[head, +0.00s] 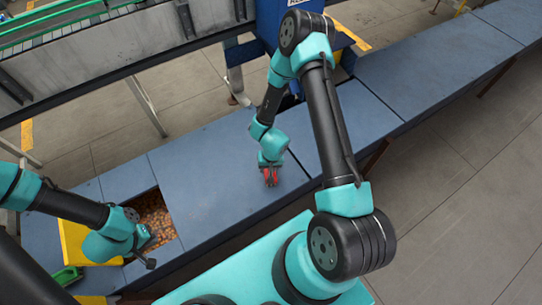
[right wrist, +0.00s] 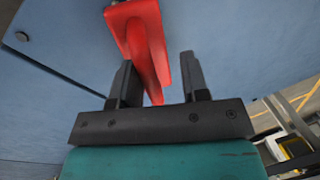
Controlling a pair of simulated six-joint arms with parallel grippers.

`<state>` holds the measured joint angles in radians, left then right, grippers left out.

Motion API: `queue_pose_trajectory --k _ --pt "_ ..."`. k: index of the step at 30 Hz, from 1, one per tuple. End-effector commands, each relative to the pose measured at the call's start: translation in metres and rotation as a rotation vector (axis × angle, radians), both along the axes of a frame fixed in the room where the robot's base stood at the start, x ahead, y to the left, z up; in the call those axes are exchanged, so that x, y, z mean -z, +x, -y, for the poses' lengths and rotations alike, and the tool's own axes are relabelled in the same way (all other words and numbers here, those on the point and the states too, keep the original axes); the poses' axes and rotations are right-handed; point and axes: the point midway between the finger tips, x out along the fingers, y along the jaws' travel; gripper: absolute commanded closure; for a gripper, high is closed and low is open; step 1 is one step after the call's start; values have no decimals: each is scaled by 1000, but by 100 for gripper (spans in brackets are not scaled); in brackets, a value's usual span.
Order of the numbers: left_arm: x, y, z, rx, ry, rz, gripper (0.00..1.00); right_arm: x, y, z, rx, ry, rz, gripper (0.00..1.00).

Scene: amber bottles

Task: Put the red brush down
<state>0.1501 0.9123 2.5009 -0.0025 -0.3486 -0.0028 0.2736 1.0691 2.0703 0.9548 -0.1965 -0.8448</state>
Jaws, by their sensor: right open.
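The red brush (head: 272,181) is on the blue table top (head: 215,165), under my right gripper (head: 270,172). In the right wrist view the brush (right wrist: 146,38) points its handle between the two dark fingers of my right gripper (right wrist: 157,75). The fingers stand apart, with a gap on both sides of the handle. The brush's far end lies flat-looking against the blue surface. My left gripper (head: 148,250) hangs near the opening at the left; whether its fingers are apart is too small to tell.
An opening with many amber bottles (head: 152,215) is at the left of the table. A yellow container (head: 75,243) and a green object (head: 66,276) are beside it. A blue post (head: 275,22) stands behind. The table is clear around the brush.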

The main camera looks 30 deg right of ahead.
Motion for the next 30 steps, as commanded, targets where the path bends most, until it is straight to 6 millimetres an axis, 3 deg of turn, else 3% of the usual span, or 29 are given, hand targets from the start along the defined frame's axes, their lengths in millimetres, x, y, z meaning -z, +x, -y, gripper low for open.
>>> queue_pose_trajectory --k 30 --pt "0 0 0 0 0 0 100 -88 -6 15 2 0 2 58"
